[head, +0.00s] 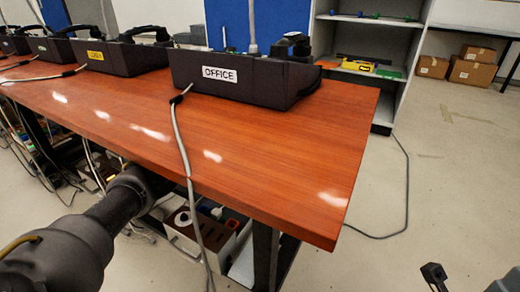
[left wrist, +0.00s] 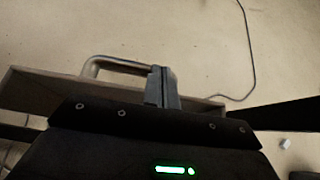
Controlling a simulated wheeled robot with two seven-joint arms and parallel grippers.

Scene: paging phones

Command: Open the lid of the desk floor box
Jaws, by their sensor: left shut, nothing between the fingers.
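Under the desk, a pale box with a brown top (head: 205,232) stands on the floor, partly hidden by the desk and a cable. My left arm reaches beneath the desk edge in the head view; its gripper is hidden there. In the left wrist view my left gripper (left wrist: 163,86) is shut and empty. A curved metal handle (left wrist: 103,63) lies just left of its fingers, above a grey-brown panel or box edge (left wrist: 40,88). I cannot tell if fingers and handle touch. A dark part that seems to be my right gripper (head: 435,275) shows at the lower right; its jaw state is unclear.
The wooden desk (head: 290,150) carries several dark phones, the nearest labelled OFFICE (head: 240,78). A phone cable (head: 181,140) hangs over the front edge. Cables lie under the desk at left. A shelf (head: 365,45) and cartons (head: 472,70) stand behind. The floor at right is mostly clear.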

